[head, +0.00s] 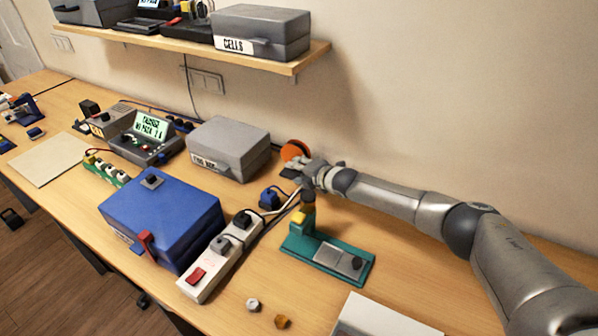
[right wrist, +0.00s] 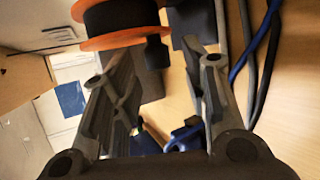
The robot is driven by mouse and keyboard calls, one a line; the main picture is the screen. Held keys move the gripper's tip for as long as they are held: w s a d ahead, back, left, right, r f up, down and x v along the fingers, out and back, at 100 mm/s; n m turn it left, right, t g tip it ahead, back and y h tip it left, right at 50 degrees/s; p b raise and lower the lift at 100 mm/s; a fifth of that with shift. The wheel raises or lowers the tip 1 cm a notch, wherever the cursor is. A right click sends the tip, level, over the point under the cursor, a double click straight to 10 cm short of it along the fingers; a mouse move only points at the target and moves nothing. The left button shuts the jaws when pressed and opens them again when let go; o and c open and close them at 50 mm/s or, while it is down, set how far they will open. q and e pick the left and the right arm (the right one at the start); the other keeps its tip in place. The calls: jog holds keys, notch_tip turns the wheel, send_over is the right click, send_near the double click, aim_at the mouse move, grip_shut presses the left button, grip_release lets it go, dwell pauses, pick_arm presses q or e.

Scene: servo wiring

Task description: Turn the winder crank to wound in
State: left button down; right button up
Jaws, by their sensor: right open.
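The winder's orange-flanged spool (head: 294,150) stands by the wall, right of the grey box, partly hidden by my right gripper (head: 302,170). In the right wrist view the spool (right wrist: 122,40) shows its orange rims and black core at the top. A dark knob (right wrist: 157,53), which looks like the crank handle, lies between the fingertips of my right gripper (right wrist: 160,68). The fingers are open, with a gap visible on each side of the knob. Whether a finger touches it I cannot tell. My left gripper is not in view.
A grey box (head: 229,150) stands left of the winder. A green fixture (head: 300,246), a white power strip (head: 198,286) with cables and a blue box (head: 165,215) stand nearer. A shelf (head: 297,66) hangs above. Some bench right of the green fixture is clear.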

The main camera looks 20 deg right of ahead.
jog(key=shift+w, duration=0.1)
grip_shut()
jog(key=shift+f+b, duration=0.35)
jog(key=shift+b, duration=0.1)
jog(key=t+b, duration=0.1)
jog(key=b, duration=0.2)
jog(key=f+m+t+y+b, duration=0.1)
jog(key=b, duration=0.3)
jog(key=t+y+b, duration=0.1)
jog(key=t+b, duration=0.1)
jog(key=b, duration=0.2)
jog(key=shift+w+a+f+m, duration=0.25)
jog(key=shift+a+f+m, duration=0.05)
jog(key=shift+a+f, duration=0.1)
jog(key=shift+r+t+b, duration=0.15)
jog(key=shift+t+b, duration=0.15)
jog(key=shift+b, duration=0.3)
grip_release()
jog(key=shift+d, duration=0.1)
